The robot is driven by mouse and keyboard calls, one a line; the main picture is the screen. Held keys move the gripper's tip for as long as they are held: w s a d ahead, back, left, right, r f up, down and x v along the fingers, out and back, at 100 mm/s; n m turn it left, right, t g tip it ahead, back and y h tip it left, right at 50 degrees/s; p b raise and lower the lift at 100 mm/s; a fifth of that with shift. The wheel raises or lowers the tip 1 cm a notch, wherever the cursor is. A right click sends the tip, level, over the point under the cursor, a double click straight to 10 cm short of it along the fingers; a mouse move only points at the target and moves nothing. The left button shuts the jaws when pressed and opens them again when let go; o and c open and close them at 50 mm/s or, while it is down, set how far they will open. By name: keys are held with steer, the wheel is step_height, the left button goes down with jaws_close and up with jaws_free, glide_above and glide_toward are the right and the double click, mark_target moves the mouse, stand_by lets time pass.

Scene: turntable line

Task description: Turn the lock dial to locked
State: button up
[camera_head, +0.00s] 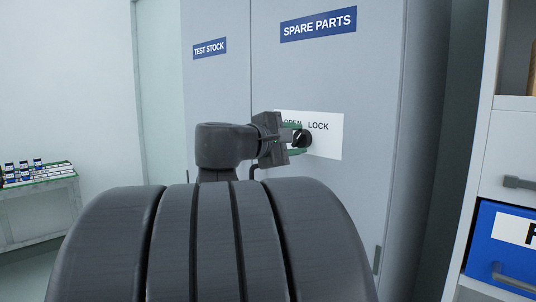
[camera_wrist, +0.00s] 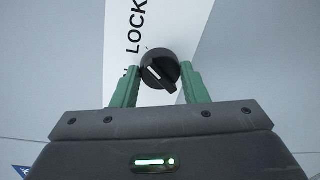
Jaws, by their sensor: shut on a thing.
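The lock dial (camera_head: 303,138) is a round black knob on a white label plate (camera_head: 330,148) on the grey cabinet door. The plate reads OPEN at left, partly covered by my gripper, and LOCK at right. In the wrist view the dial (camera_wrist: 160,66) has a raised grip bar with a white mark. The mark points up-left in that view, roughly toward the word LOCK. My gripper (camera_head: 299,139) reaches the dial from the left, and its green fingers (camera_wrist: 161,72) are shut on it from both sides.
The cabinet door carries a SPARE PARTS sign (camera_head: 318,24), and a TEST STOCK sign (camera_head: 209,48) is on the door to its left. A shelf unit with a blue bin (camera_head: 481,238) stands at right. A bench (camera_head: 40,212) with small bottles stands at far left.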

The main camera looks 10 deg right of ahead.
steer(key=shift+f+m+b, duration=0.15)
steer(key=shift+m+b, duration=0.45)
steer(key=o, duration=1)
steer(key=shift+s+a, duration=0.1)
steer(key=v, duration=1.3)
steer(key=shift+s+a+p, duration=0.1)
steer(key=shift+s+p, duration=0.15)
steer(key=shift+p, duration=0.15)
steer(key=shift+b+x, duration=0.5)
steer(key=shift+x, duration=6.35)
